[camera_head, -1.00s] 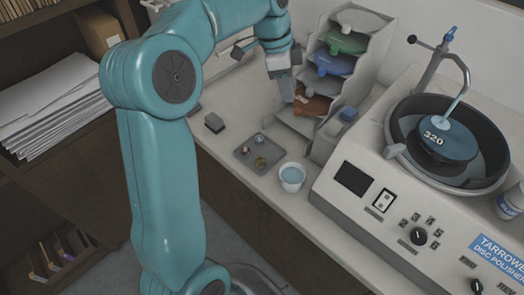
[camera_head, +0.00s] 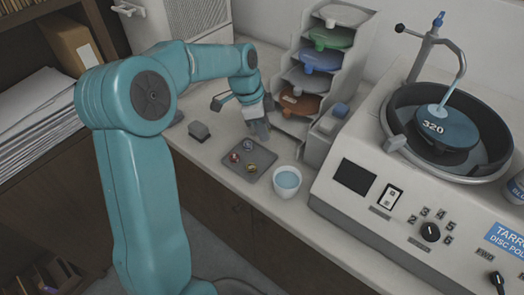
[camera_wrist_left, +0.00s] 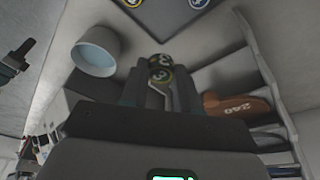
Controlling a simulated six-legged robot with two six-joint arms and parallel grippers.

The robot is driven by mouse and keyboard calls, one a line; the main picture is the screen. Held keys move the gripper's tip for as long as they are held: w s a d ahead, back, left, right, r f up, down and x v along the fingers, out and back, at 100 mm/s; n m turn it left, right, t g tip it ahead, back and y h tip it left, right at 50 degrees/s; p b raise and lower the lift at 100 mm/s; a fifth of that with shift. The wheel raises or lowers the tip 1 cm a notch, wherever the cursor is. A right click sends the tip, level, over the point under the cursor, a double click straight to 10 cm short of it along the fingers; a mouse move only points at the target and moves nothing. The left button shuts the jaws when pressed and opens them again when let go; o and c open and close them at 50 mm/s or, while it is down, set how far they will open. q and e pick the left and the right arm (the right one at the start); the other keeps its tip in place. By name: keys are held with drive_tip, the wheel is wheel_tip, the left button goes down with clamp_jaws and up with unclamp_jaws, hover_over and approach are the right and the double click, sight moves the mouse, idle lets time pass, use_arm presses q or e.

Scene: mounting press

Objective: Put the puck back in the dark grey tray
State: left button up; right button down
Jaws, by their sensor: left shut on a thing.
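The dark grey tray (camera_head: 265,155) lies flat on the bench with several small round pucks in it. Its corner also shows at the top of the left wrist view (camera_wrist_left: 165,20), with a yellow-rimmed puck (camera_wrist_left: 133,3) and a blue-rimmed puck (camera_wrist_left: 198,3). My left gripper (camera_head: 259,132) is low over the bench, just beyond the tray's far right side. In the left wrist view its jaws are shut on a small dark puck with a yellowish rim (camera_wrist_left: 160,70) and white digits. The held puck cannot be made out in the head view. My right gripper is out of view.
A white cup of bluish liquid (camera_head: 287,181) stands right of the tray. A stepped rack of coloured discs (camera_head: 318,60) stands behind my gripper. The disc polisher (camera_head: 400,205) fills the right side. A small grey block (camera_head: 199,131) sits left of the tray.

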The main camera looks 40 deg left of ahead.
use_arm(q)
hover_over(266, 158)
drive_tip(key=f, duration=0.3)
drive_tip(key=s+f, duration=0.1)
drive_tip(key=shift+a+f, duration=0.35)
drive_tip(key=x, duration=0.4)
drive_tip(key=shift+s+a+f, duration=0.2)
drive_tip(key=shift+s+a, duration=0.05)
drive_tip(key=shift+a, duration=0.1)
drive_tip(key=shift+a+f, duration=0.1)
drive_tip(key=shift+f, duration=0.05)
drive_tip(key=shift+f, duration=0.25)
drive_tip(key=o, duration=0.7)
drive_tip(key=shift+r, duration=0.1)
